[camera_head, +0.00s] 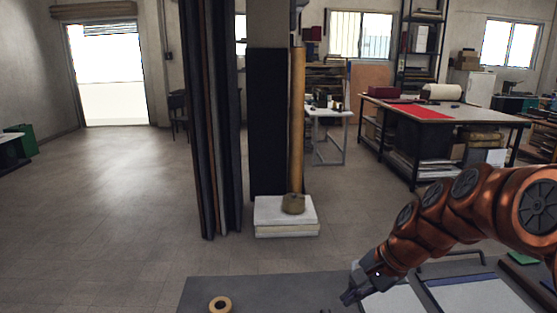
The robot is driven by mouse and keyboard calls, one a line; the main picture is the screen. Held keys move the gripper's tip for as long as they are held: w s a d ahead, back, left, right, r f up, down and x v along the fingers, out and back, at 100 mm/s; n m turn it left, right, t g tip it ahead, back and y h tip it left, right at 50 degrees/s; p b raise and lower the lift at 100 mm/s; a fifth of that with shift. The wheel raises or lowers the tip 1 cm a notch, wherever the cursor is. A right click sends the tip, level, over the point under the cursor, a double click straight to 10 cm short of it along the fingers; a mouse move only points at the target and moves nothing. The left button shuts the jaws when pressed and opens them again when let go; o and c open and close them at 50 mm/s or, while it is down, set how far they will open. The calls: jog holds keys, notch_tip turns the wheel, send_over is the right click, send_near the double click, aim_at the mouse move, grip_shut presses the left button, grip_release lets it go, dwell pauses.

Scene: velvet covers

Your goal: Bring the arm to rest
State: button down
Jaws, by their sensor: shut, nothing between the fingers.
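My orange arm reaches in from the right edge, bent downward to the left. My gripper (348,297) is at its lower end, dark grey, low in the picture. It is shut and empty, held over the right part of a dark grey work surface (260,291) at the bottom edge.
Flat pale items, one a framed panel (470,293), lie under my arm at the lower right. Beyond stand tall dark rolls (212,120), a white block (286,216) and a large worktable (445,112). The floor at left (110,220) is clear.

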jog(key=s+d+f+n+g+h, duration=0.1)
jog(key=s+n, duration=0.4)
jog(key=s, duration=0.8)
jog(key=s+d+f+n+g+h, duration=0.2)
jog(key=s+f+n+h, duration=0.1)
jog(key=s, duration=1)
jog(key=n+h, duration=0.1)
jog(key=n, duration=0.1)
jog(key=shift+s+f+n+g, duration=0.25)
jog(key=shift+s+n+g, duration=0.05)
jog(key=shift+g, duration=0.1)
